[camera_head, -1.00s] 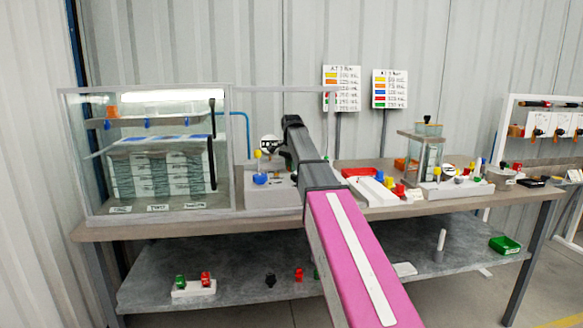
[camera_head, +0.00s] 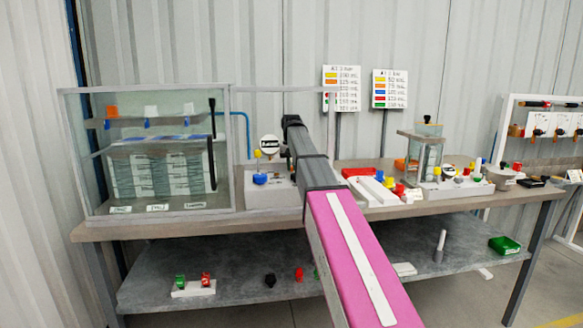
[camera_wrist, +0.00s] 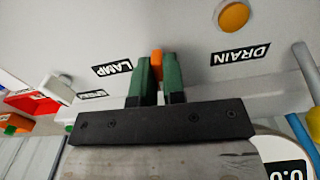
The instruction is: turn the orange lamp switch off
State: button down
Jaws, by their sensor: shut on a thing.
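The orange lamp switch (camera_wrist: 157,62) stands on a pale panel in the wrist view, to the right of the "LAMP" label (camera_wrist: 112,68). My gripper (camera_wrist: 157,77) has its two green fingers closed around it, one on each side. The fingers hide part of the switch, so its exact tilt is hard to tell. In the head view my arm covers the gripper and the switch. The glass cabinet (camera_head: 88,170) at the left of the bench has no bright light at its top.
A round orange "DRAIN" button (camera_wrist: 233,16) sits close to the right of my fingers. A white part (camera_wrist: 57,88) and a red part (camera_wrist: 30,102) lie to the left. In the head view a gauge (camera_head: 270,147) stands left of my arm. The bench (camera_head: 290,222) is crowded.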

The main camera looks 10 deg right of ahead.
jog(key=shift+n, duration=0.5)
jog(key=c, duration=1.2)
grip_release()
